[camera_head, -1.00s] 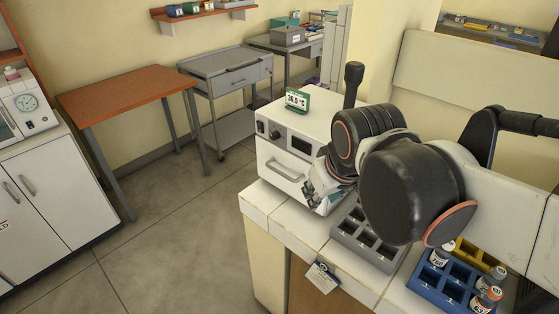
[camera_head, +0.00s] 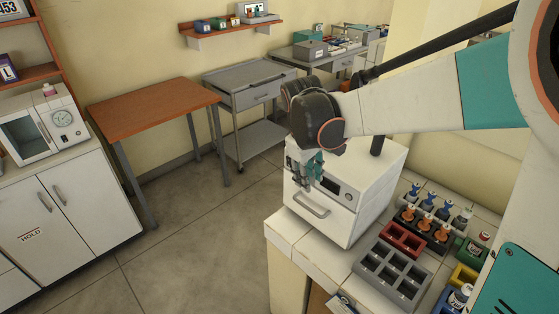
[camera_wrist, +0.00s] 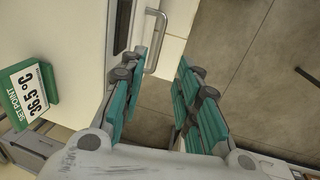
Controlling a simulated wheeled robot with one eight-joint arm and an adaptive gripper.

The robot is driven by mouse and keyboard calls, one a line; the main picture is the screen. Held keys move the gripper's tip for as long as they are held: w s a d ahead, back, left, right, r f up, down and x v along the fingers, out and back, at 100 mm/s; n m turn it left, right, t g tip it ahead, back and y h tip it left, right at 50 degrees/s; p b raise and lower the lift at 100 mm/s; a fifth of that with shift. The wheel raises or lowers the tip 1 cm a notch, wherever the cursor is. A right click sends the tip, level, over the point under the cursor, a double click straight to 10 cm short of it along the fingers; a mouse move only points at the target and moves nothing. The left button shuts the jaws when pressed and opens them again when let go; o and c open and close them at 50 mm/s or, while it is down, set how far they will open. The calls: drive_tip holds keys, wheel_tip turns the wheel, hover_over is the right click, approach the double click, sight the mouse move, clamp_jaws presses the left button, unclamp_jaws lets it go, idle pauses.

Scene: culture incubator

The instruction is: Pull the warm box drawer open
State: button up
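The warm box (camera_head: 365,179) is a white box on the counter's corner. Its drawer (camera_head: 318,199) is in the lower front, with a grey bar handle (camera_head: 311,206), and looks shut. My gripper (camera_head: 316,176) hangs in front of the box's upper front, above the handle. In the wrist view, my gripper (camera_wrist: 160,85) has its teal-padded fingers apart with nothing between them. The handle (camera_wrist: 157,42) lies beyond the fingertips there. A green-framed sign (camera_wrist: 32,92) reading 36.5 °C stands on the box. My arm hides part of the box top in the head view.
A grey rack (camera_head: 393,275), a red rack (camera_head: 402,238) and a dark rack with several bottles (camera_head: 432,226) stand right of the box. The floor (camera_head: 215,240) before the drawer is clear. An orange-topped table (camera_head: 152,107) stands farther back.

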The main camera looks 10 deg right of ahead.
sight(310, 211)
drive_tip(key=f+b, duration=0.1)
drive_tip(key=f, duration=0.3)
drive_tip(key=w+d+f+b, duration=0.1)
drive_tip(key=f, duration=0.4)
drive_tip(key=d+f+b, duration=0.1)
drive_tip(key=f, duration=0.3)
drive_tip(key=shift+w+f, duration=0.3)
drive_tip(key=shift+w, duration=0.1)
clamp_jaws()
